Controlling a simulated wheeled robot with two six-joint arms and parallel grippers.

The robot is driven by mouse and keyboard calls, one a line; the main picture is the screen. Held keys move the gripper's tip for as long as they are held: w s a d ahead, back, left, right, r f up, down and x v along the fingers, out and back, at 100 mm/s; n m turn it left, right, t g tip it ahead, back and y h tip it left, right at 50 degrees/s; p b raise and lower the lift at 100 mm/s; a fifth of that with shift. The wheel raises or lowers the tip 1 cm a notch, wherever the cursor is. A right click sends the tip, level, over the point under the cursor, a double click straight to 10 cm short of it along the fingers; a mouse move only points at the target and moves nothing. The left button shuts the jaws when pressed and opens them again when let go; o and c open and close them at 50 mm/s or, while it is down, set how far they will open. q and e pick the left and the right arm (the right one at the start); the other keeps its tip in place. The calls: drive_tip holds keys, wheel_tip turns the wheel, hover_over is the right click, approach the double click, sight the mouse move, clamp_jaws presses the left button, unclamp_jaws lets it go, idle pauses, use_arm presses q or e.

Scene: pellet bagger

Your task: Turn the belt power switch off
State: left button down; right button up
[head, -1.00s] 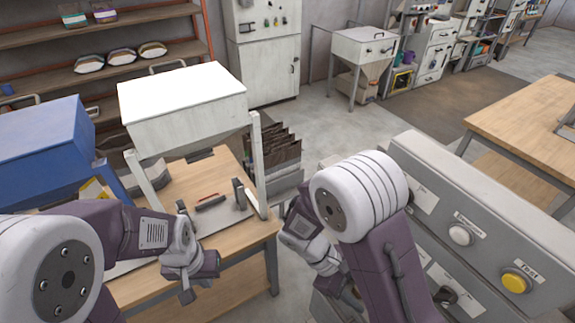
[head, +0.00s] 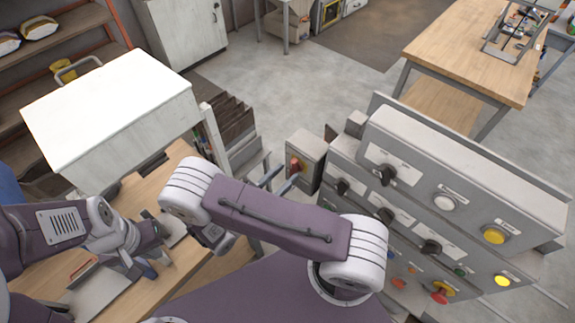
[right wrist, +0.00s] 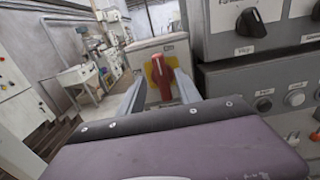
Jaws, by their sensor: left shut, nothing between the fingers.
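A red rotary handle (head: 295,166) sits on the front of a small grey switch box (head: 309,151), left of the large control panel. In the right wrist view the red handle (right wrist: 163,76) stands upright on a yellow plate (right wrist: 154,66). I take it for the belt power switch; no readable label confirms this. My right gripper (head: 279,179) is open and faces the handle. Its fingers (right wrist: 160,84) appear on either side of the handle, and I cannot tell whether they touch it. My left gripper (head: 158,266) is shut and empty above the wooden bench.
The grey control panel (head: 470,165) with black knobs and coloured buttons stands close to the right of the box. A white hopper (head: 115,110) stands over the wooden bench (head: 120,305) at left. Open floor (head: 290,75) lies behind the box.

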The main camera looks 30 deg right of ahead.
drive_tip(key=shift+x, duration=0.75)
drive_tip(key=shift+w+d, duration=0.2)
drive_tip(key=shift+d, duration=0.1)
drive_tip(key=shift+s+d, duration=0.15)
drive_tip(key=shift+s+r, duration=0.1)
drive_tip(key=shift+s, duration=0.15)
use_arm(q)
drive_tip(key=shift+s+r, duration=0.15)
drive_tip(key=shift+r, duration=0.4)
use_arm(e)
drive_tip(key=shift+w, duration=0.2)
clamp_jaws()
use_arm(q)
drive_tip(key=shift+d, duration=0.1)
